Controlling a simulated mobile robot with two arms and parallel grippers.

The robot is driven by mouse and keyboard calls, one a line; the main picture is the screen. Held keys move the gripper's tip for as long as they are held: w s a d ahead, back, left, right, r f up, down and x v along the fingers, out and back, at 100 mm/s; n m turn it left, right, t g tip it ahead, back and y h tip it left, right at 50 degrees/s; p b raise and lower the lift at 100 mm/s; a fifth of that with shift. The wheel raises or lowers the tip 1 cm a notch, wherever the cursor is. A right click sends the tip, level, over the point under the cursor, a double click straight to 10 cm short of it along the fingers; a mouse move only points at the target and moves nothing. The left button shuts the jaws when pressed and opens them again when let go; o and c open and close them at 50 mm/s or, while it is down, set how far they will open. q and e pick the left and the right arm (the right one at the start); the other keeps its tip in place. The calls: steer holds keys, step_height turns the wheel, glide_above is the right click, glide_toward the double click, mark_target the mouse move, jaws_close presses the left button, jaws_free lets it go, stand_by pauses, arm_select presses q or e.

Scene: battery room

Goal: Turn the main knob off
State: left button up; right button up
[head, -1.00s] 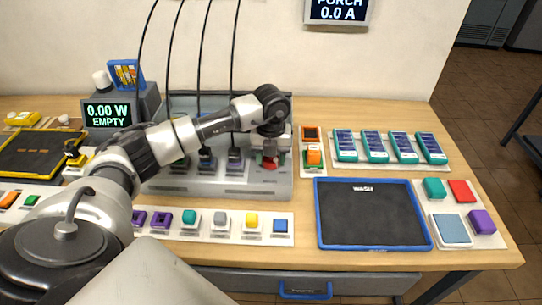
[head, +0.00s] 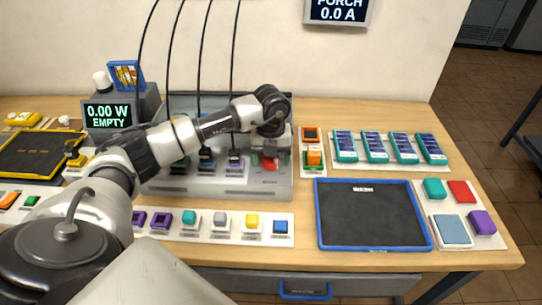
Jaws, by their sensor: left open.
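The red main knob (head: 270,164) sits at the right end of the grey panel box (head: 225,191) on the bench. My left gripper (head: 271,156) is directly over the knob, its fingers open around or just above it. The gripper partly hides the knob, so I cannot tell its exact setting or whether the fingers touch it. A wall display (head: 339,10) reads PORCH 0.0 A. A small display (head: 108,114) at the left reads 0.00 W EMPTY. My right gripper is not in view.
Several cables rise from the panel. An orange block stand (head: 313,170) is close right of the knob. A blue-rimmed dark tray (head: 372,247), teal battery packs (head: 374,147) and a strip of coloured blocks (head: 215,237) lie around.

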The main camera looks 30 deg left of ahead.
arm_select(q)
step_height(320, 180, up, 11)
steer(key=b, duration=0.1)
steer(key=shift+b, duration=0.3)
steer(key=shift+f, duration=0.2)
stand_by(0.3)
